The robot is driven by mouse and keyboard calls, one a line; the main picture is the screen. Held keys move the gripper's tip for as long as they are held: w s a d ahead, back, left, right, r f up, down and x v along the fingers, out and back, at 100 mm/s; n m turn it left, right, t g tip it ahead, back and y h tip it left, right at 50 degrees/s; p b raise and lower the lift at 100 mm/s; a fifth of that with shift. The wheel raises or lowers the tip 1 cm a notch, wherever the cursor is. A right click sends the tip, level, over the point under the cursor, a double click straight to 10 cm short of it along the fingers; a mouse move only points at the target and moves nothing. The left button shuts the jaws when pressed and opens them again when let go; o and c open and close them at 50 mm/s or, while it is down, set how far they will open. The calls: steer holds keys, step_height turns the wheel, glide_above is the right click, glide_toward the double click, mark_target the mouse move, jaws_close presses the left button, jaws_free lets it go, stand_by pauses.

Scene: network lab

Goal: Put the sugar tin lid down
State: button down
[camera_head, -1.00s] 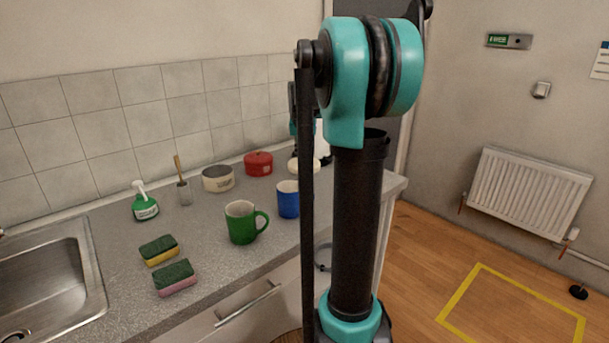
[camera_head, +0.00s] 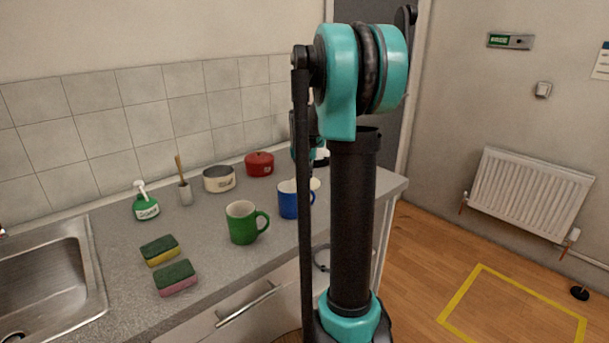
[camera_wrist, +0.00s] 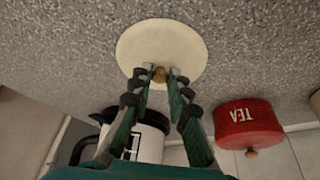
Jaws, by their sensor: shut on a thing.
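The sugar tin lid (camera_wrist: 160,42) is a round cream disc with a small wooden knob. In the wrist view my gripper (camera_wrist: 160,73) has its two fingers shut on the knob, with the lid over the speckled counter. I cannot tell whether the lid touches the counter. In the head view a cream sliver of the lid (camera_head: 315,184) shows beside the blue mug, mostly hidden by my arm. An open cream tin (camera_head: 218,179), likely the sugar tin, stands at the back of the counter.
A red tea tin (camera_head: 259,164) stands near the wall, also in the wrist view (camera_wrist: 247,124). A white thing with black parts (camera_wrist: 148,141) is close by. The blue mug (camera_head: 289,200) and green mug (camera_head: 241,222) stand nearer the front edge. Bare counter surrounds the lid.

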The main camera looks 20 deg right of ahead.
steer(key=c, duration=1.4)
jaws_free()
steer(key=shift+c, duration=0.2)
steer(key=v, duration=1.2)
steer(key=shift+s, duration=0.1)
